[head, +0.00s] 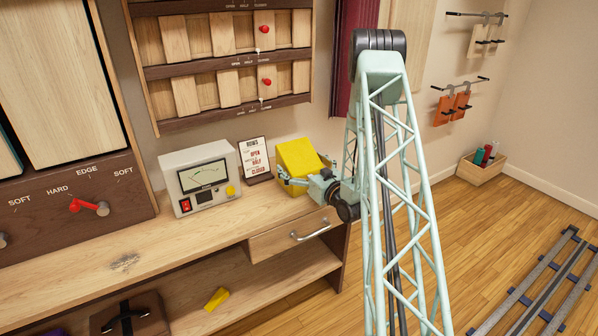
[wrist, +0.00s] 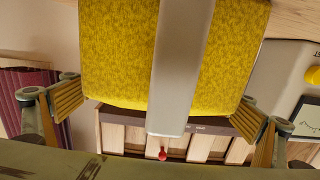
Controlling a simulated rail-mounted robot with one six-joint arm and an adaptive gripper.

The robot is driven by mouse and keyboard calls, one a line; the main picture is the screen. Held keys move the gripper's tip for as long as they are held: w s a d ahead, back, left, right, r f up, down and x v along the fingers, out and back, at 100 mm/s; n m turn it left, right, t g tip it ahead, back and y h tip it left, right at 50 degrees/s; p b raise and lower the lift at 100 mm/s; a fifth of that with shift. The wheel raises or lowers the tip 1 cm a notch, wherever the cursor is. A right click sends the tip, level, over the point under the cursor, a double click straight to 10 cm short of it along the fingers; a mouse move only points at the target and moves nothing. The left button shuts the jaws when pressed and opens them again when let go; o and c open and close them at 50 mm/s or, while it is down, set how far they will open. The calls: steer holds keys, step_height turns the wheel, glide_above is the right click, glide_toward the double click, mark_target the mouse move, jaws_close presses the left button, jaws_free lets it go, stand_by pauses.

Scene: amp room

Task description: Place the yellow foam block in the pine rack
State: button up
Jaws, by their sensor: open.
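A large yellow foam block (head: 297,156) sits at the right end of the wooden counter, tilted in the head view. My gripper (head: 306,173) is at its near side with its fingers spread. In the wrist view the yellow block (wrist: 112,50) fills the upper middle, between the two ribbed finger pads of my gripper (wrist: 158,107); whether either pad touches it I cannot tell. A pale grey bar hides its middle there. A wall rack of pale wood panels in dark rails (head: 222,68) hangs above the counter; I cannot tell whether it is the pine rack.
A meter box (head: 201,178) and a small sign (head: 254,160) stand left of the block. A smaller yellow piece (head: 216,299) lies on the lower shelf. A wooden crate with bottles (head: 482,174) and rails (head: 545,290) are on the right floor.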

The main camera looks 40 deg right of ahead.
mark_target(299, 154)
stand_by(0.5)
steer(key=c, duration=1.1)
steer(key=shift+r, duration=0.1)
steer(key=shift+r+p, duration=0.35)
steer(key=shift+r, duration=1.5)
steer(key=s, duration=0.5)
steer(key=s+a+p, duration=0.1)
steer(key=s, duration=0.4)
steer(key=s+a+r+p, duration=0.1)
steer(key=s, duration=0.4)
steer(key=shift+s+a, duration=0.2)
steer(key=shift+s, duration=0.2)
